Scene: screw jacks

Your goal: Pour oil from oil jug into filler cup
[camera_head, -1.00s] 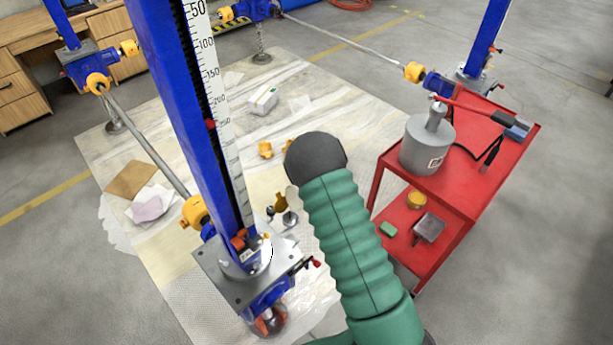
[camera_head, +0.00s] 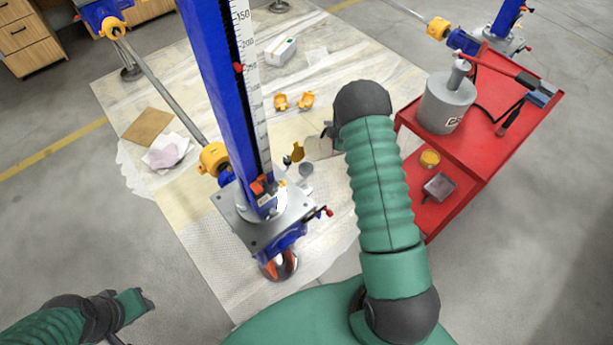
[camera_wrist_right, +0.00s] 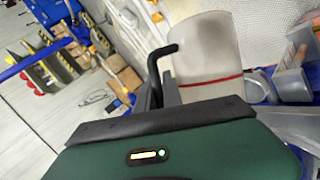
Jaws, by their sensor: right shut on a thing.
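The oil jug (camera_wrist_right: 207,55), a pale, translucent vessel with a red line around it, shows in the right wrist view with a dark bent bar beside it. My right gripper (camera_wrist_right: 165,90) is shut on the jug; the exact grip is partly hidden by the gripper housing. In the head view my right gripper (camera_head: 328,132) is mostly behind my forearm, beside the jack column, and the jug is hardly visible. The likely filler cup (camera_head: 259,186), a small part with orange-red, sits at the column's foot. My left gripper (camera_head: 132,302) is at the lower left, away from the jack.
The blue jack column (camera_head: 225,90) with its scale stands on a grey plate (camera_head: 252,230). A red cart (camera_head: 480,140) at right carries a grey can (camera_head: 446,103) and tools. Yellow parts (camera_head: 293,101) and a white box (camera_head: 281,51) lie on the floor sheet.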

